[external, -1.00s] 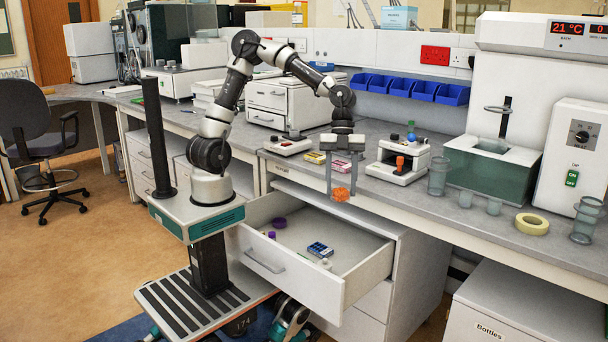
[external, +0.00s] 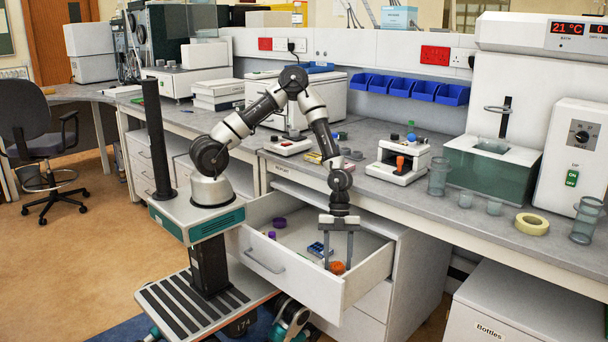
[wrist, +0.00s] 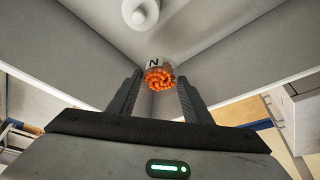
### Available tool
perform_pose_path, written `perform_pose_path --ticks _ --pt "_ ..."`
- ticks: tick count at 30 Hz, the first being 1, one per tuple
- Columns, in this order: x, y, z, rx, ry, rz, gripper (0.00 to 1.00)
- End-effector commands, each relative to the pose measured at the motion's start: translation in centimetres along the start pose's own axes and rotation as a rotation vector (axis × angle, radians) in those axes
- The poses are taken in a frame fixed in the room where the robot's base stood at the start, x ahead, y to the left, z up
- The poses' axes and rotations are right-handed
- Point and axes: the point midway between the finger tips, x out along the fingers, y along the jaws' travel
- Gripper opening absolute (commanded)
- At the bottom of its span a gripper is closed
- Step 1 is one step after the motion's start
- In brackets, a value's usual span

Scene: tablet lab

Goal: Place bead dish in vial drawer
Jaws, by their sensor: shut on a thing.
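The bead dish (external: 337,268), a small clear dish full of orange beads, is in the open vial drawer (external: 262,259), near its front right corner. My gripper (external: 340,266) reaches down into the drawer and is shut on the dish. In the wrist view the dish (wrist: 158,76) sits between the two fingertips (wrist: 158,88), with a letter N on its side. I cannot tell whether the dish touches the drawer floor.
A white round thing (wrist: 140,12) lies near the dish. The drawer walls stand close to my gripper. The bench edge overhangs the drawer's back.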

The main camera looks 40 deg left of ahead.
Motion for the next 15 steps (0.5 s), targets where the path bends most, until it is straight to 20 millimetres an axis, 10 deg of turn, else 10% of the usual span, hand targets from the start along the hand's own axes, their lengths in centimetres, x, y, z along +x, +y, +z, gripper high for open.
perform_pose_path --ticks 15 --pt "7.0 0.0 2.9 -0.001 0.0 0.001 0.22"
